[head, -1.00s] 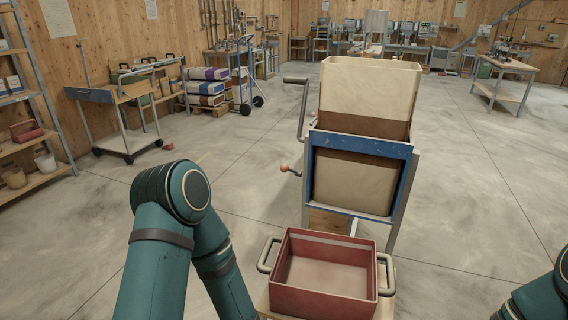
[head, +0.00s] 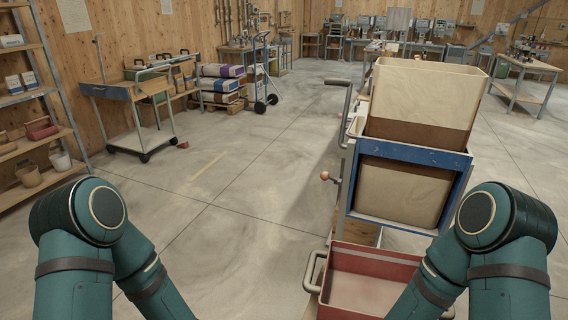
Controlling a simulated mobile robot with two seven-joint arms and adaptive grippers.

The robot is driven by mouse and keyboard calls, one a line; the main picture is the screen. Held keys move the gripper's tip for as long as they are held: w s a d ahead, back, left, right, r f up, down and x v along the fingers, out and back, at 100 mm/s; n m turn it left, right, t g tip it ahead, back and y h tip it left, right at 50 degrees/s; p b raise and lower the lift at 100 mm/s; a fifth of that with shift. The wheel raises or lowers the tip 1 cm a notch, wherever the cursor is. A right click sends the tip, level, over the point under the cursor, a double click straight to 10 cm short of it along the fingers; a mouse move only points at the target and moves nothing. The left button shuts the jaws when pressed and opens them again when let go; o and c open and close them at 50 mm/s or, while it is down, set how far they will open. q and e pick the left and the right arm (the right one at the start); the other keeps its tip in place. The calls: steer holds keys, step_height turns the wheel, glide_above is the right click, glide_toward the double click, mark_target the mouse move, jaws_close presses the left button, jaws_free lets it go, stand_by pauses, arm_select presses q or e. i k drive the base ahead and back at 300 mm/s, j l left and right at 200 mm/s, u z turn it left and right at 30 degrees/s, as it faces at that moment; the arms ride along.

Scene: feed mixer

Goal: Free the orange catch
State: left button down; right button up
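A small orange-red ball knob (head: 325,176) sticks out on the left side of the feed mixer's blue frame (head: 414,154); it may be the orange catch, but this is too small to tell. A grey crank handle (head: 338,82) stands above it on the same side. The mixer's tan hopper (head: 420,92) is upright, with brown feed showing in its lower part. Both of my teal arms show at the bottom, left and right, but their grippers are out of the picture. The right arm covers part of the red tray below the mixer.
The red tray (head: 340,260) with side handles sits low in front of the mixer. A workbench cart (head: 140,138) and a blue hand truck (head: 262,85) stand back left, shelves (head: 30,100) at far left. The floor (head: 240,200) left of the mixer is clear.

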mark_target(325, 175)
steer(key=i+j+u, duration=0.1)
steer(key=j+u, duration=0.25)
steer(key=i+j+u, duration=0.15)
steer(key=u, duration=0.25)
steer(key=i+j+u, duration=0.15)
steer(key=u, duration=0.2)
steer(key=i+j+u, duration=0.5)
steer(key=i+u, duration=0.15)
steer(key=i, duration=0.3)
steer(key=i+l+z, duration=0.1)
steer(key=z, duration=0.4)
steer(key=i+z, duration=0.3)
steer(key=z, duration=0.2)
steer(key=i+j+z, duration=0.15)
steer(key=z, duration=0.3)
steer(key=i+l+z, duration=0.15)
steer(key=z, duration=0.35)
steer(key=i+z, duration=0.25)
steer(key=z, duration=0.25)
steer(key=i+z, duration=0.2)
steer(key=z, duration=0.25)
steer(key=i+z, duration=0.75)
